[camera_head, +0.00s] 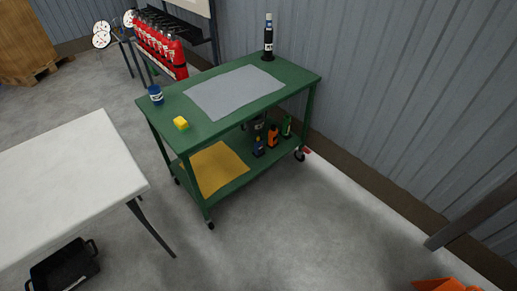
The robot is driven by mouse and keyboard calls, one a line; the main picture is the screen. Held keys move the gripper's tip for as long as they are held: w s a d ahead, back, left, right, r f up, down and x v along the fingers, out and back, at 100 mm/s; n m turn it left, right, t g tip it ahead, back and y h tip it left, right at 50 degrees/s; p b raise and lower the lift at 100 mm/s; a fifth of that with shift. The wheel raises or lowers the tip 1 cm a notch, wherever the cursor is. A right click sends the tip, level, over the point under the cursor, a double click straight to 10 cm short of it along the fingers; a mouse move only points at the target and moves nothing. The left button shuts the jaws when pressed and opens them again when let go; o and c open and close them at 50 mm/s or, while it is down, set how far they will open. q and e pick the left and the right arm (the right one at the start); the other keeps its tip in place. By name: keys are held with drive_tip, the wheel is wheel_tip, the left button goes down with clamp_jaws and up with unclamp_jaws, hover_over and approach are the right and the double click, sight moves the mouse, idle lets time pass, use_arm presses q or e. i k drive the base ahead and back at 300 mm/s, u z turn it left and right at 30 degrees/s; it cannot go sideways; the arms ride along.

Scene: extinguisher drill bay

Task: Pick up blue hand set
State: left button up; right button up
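A green two-shelf cart (150,116) stands at the middle of the head view. On its lower shelf, near the back right, is a small blue item (258,148), which may be the blue hand set; it is too small to tell its shape surely. A similar orange item (272,138) and a green item (287,127) stand to its right, with a dark item (257,127) behind. The upper shelf overhangs this area. Neither of my grippers shows.
Floor before the cart is clear.

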sight(258, 152)
drive_tip(key=z, duration=1.2)
drive_tip(key=i, duration=2.6)
drive_tip(key=u, duration=2.4)
